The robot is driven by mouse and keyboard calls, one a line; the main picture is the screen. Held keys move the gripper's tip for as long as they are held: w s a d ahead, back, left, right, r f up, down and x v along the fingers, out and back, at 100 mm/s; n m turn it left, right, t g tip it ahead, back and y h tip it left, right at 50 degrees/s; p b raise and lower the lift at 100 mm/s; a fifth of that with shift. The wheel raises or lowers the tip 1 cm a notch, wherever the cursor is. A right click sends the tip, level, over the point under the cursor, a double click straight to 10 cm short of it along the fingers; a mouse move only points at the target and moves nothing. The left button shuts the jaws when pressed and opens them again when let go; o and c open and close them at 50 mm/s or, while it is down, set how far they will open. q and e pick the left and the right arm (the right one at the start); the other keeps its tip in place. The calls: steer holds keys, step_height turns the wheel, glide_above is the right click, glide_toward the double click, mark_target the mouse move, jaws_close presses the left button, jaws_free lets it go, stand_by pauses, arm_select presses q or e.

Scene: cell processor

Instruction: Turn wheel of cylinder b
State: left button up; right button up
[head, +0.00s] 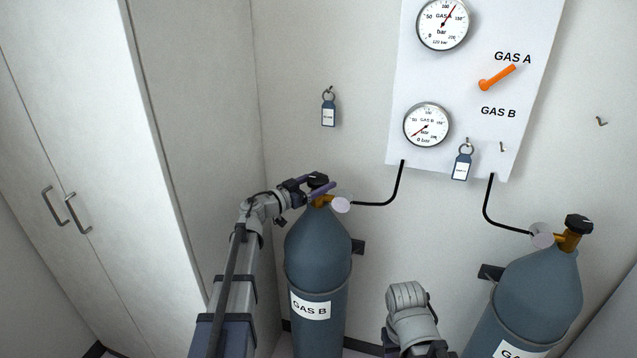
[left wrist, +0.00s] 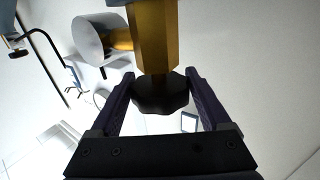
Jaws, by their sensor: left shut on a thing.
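Cylinder B (head: 318,267), blue-grey with a "GAS B" label, stands upright in the middle of the head view. Its black wheel (head: 317,178) sits on top of a brass valve. My left gripper (head: 322,189) reaches it from the left and is shut on the wheel. In the left wrist view, the dark faceted wheel (left wrist: 160,94) is between the two fingers of the gripper (left wrist: 159,77), below the brass valve body (left wrist: 154,38). My right gripper is not in view.
A second cylinder (head: 535,290) with its own black wheel (head: 578,223) stands at the right. The wall panel (head: 470,95) carries two gauges, an orange lever (head: 497,78) and a hanging tag (head: 461,164). The GAS B gauge (head: 427,125) needle points near zero. A cabinet (head: 110,130) is at the left.

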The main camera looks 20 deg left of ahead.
mark_target(309, 186)
arm_select(q)
steer(key=shift+m+g+h, duration=0.3)
steer(key=shift+m+h, duration=0.1)
steer(key=shift+h, duration=0.1)
steer(key=o, duration=1.2)
steer(key=shift+v, duration=3.9)
